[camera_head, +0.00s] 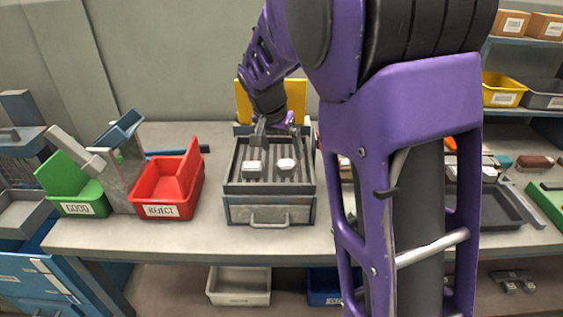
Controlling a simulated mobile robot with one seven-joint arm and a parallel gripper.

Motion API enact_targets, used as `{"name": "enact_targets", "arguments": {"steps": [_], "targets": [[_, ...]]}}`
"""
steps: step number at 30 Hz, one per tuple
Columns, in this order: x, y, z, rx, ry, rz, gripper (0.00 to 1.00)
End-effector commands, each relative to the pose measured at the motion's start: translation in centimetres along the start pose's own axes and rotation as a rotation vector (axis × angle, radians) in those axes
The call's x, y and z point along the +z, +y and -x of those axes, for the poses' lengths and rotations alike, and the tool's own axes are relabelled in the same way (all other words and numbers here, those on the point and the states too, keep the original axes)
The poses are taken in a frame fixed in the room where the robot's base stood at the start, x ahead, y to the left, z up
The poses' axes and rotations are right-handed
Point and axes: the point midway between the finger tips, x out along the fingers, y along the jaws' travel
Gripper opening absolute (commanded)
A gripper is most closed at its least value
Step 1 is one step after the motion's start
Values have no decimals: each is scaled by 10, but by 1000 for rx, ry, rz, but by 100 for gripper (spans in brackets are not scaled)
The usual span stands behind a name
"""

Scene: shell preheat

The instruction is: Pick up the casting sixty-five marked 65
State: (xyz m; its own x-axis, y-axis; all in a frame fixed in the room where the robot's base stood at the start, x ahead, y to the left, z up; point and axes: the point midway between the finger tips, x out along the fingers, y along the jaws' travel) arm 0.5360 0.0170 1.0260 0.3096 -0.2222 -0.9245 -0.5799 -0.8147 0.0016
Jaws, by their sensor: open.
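Two small pale castings sit on the dark ribbed bed of a grey box (269,213) with a front handle: a left casting (252,166) and a right casting (287,164). No number can be read on either, so I cannot tell which is marked 65. My gripper (277,138) is open above the back of the bed, behind the two castings in the view. Its fingers are spread and nothing shows between them. My arm hides part of the bench to the right, where more pale pieces (345,164) partly show.
A red REJECT bin (168,190) and a green GOOD bin (77,190) stand left of the box. A yellow panel (243,103) rises behind it. A dark tray (492,209) and several small parts lie at right. Bare bench (180,236) shows in front of the red bin.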

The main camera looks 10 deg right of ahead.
Motion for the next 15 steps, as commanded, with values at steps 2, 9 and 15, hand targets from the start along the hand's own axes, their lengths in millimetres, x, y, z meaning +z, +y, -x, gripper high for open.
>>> {"name": "enact_targets", "arguments": {"steps": [2,9,15], "targets": [[0,0,-10,1,0,0,96],[-1,0,-28,1,0,-1,96],[-2,0,-58,1,0,0,96]]}}
